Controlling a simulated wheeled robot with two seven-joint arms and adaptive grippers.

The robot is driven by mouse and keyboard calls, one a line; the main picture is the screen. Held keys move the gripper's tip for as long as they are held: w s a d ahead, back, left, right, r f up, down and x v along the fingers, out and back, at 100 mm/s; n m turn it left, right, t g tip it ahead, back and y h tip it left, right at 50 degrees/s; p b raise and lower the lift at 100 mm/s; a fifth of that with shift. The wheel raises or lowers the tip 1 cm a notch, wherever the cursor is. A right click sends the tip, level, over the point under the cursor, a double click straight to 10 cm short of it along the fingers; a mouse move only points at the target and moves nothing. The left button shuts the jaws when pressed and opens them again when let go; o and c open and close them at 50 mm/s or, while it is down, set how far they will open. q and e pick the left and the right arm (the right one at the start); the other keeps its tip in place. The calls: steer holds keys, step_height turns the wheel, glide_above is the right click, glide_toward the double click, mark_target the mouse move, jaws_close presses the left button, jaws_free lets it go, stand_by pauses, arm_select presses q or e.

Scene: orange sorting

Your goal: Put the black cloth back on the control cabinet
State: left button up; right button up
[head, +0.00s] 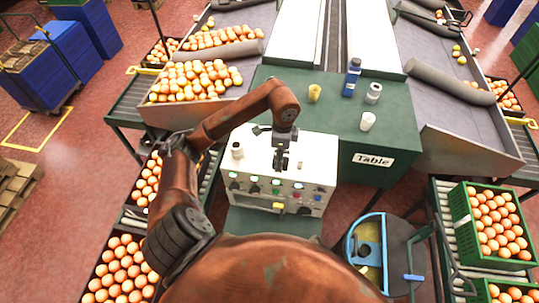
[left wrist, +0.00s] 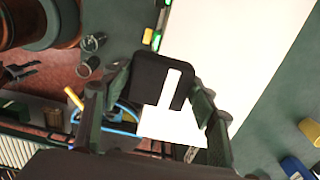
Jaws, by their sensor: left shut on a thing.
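The control cabinet (head: 257,157) has a white top and a front panel with coloured buttons and knobs. It stands in front of the green table; its white top also fills much of the left wrist view (left wrist: 230,55). My left gripper (head: 282,160) points down over the middle of that top. In the left wrist view its fingers are shut on the black cloth (left wrist: 150,72), a dark folded piece with white showing through a gap in it. In the head view the cloth is hard to tell from the dark fingers. I cannot tell whether it touches the top. My right gripper is not in view.
A small white object (head: 237,149) stands at the cabinet top's left. The green table (head: 335,125) behind holds a yellow cup (head: 314,92), a blue bottle (head: 351,77) and two pale containers. A blue-rimmed bin (head: 352,243) is at lower right. Conveyors with crates of oranges flank both sides.

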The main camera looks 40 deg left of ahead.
arm_select(q)
steer(key=a, duration=0.1)
steer(key=w+a+f, duration=0.1)
steer(key=a+p, duration=0.1)
steer(key=a, duration=0.1)
steer(key=shift+w+f, duration=0.3)
steer(key=shift+w, duration=0.1)
steer(key=p, duration=0.1)
glide_above(270, 159)
steer(key=d, duration=0.1)
steer(key=f, duration=0.5)
steer(key=shift+s, duration=0.3)
steer(key=shift+w+a+f, duration=0.1)
steer(key=shift+a+f, duration=0.15)
steer(key=shift+f, duration=0.05)
steer(key=f+p, duration=0.2)
steer(key=f, duration=0.1)
steer(key=shift+a, duration=0.2)
steer(key=shift+w+f, duration=0.1)
steer(key=shift+f, duration=0.2)
steer(key=shift+f, duration=0.1)
steer(key=o, duration=1.1)
steer(key=shift+f, duration=0.1)
